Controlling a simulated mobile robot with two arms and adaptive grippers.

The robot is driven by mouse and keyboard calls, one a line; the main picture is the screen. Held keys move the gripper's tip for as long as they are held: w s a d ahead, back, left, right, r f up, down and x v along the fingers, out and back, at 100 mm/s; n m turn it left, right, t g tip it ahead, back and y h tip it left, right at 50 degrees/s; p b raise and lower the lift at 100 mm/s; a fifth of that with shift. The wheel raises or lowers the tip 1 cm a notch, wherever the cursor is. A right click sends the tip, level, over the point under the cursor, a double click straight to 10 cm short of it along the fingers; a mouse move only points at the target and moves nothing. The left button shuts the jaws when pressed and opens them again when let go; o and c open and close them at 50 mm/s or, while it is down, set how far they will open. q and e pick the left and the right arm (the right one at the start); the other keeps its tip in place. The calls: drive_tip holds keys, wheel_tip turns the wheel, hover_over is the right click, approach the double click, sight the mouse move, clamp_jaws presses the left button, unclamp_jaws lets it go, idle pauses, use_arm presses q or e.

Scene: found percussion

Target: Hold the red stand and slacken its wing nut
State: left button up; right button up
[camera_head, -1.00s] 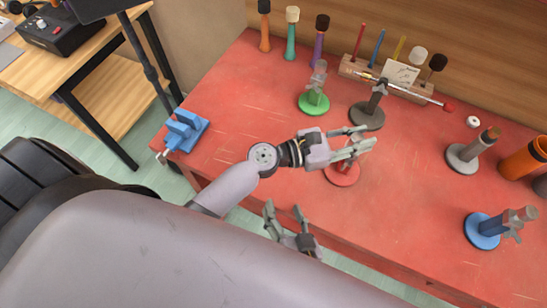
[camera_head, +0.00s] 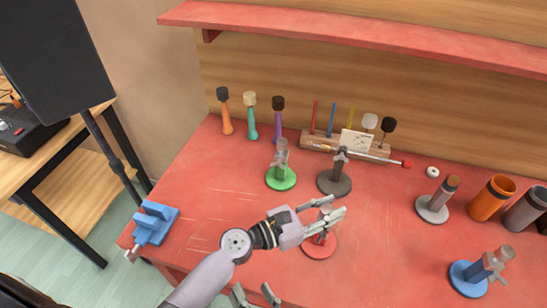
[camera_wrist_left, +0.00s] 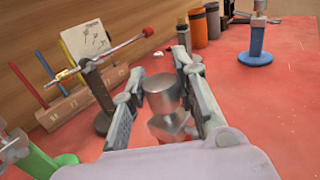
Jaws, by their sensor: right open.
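The red stand has a round red base (camera_head: 320,246) on the red bench in the head view. Its short post is mostly behind my left gripper (camera_head: 330,207). In the left wrist view the stand's grey cylindrical top (camera_wrist_left: 162,92) is between the two fingers of my left gripper (camera_wrist_left: 160,75), with gaps at the sides. That gripper is open around the stand. A grey piece low on the post is visible, but I cannot make out the wing nut clearly. My right gripper (camera_head: 256,294) is open and empty at the bottom edge of the head view.
A green stand (camera_head: 281,179), a dark stand (camera_head: 334,184) with a red-tipped rod, a grey stand (camera_head: 432,211) and a blue stand (camera_head: 468,279) surround it. A blue clamp (camera_head: 155,222) is at the left edge. The bench's left middle is clear.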

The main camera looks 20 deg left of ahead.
use_arm(q)
drive_tip(key=o, duration=0.4)
